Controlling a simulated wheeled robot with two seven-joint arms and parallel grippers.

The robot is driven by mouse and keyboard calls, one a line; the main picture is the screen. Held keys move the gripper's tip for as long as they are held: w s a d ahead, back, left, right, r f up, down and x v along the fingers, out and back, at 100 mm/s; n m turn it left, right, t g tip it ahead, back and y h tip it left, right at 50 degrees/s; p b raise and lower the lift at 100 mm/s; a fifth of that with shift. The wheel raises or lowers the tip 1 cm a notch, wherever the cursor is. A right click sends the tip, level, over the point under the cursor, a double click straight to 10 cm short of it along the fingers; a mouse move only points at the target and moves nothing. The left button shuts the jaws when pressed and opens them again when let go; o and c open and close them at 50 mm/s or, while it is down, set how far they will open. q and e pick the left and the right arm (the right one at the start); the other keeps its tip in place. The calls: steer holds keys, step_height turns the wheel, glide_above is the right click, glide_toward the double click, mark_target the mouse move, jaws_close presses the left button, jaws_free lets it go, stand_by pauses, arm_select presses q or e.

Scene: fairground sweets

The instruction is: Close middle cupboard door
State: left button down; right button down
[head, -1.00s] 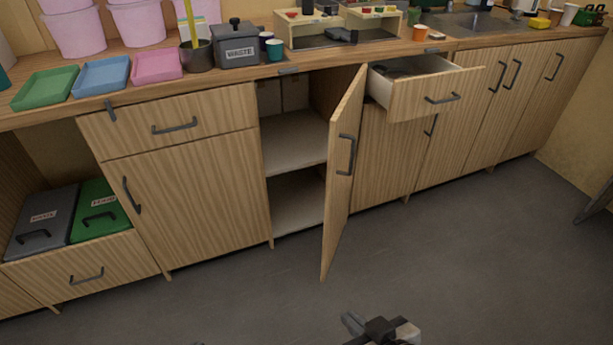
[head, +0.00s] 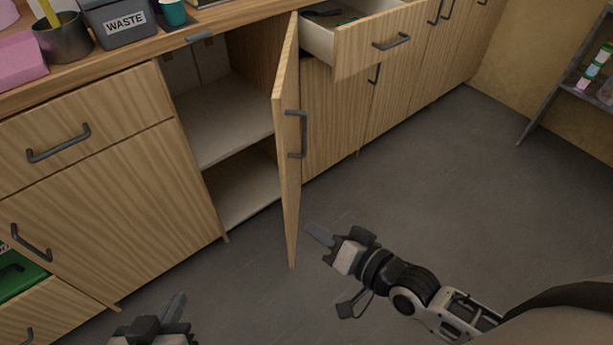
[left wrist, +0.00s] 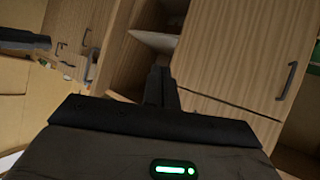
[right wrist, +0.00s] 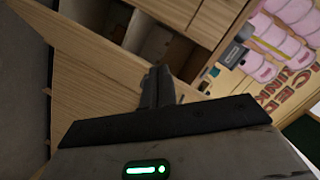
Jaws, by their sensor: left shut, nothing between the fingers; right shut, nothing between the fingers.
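The middle cupboard door (head: 287,150) stands wide open, sticking out from the counter, with a dark bar handle (head: 297,134) on its right-hand face. The open cupboard (head: 222,118) shows an empty shelf. My right gripper (head: 318,234) is shut and empty, just right of the door's lower edge and apart from it. My left gripper (head: 176,306) is shut and empty, low in front of the left cupboard. In the right wrist view the door (right wrist: 92,62) lies left of the fingers. In the left wrist view the open cupboard (left wrist: 147,62) lies beyond the fingers.
An open drawer (head: 362,42) juts out right of the door, above a shut cupboard. A grey waste bin (head: 122,22) and a teal cup (head: 173,12) stand on the counter. A shelf rack (head: 562,88) stands at the far right. The floor between is clear.

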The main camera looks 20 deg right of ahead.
steer(key=w+d+f+m+t+b, duration=0.25)
steer(key=w+d+m, duration=0.35)
steer(key=d+m, duration=0.3)
steer(key=b, duration=0.1)
glide_toward(286, 158)
steer(key=w, duration=0.4)
steer(key=shift+w+a+f+t, duration=0.1)
steer(key=shift+w+a+t, duration=0.1)
steer(key=shift+w+a, duration=0.3)
steer(key=shift+w+a+f+t, duration=0.15)
steer(key=shift+w+a, duration=0.1)
steer(key=shift+a, duration=0.45)
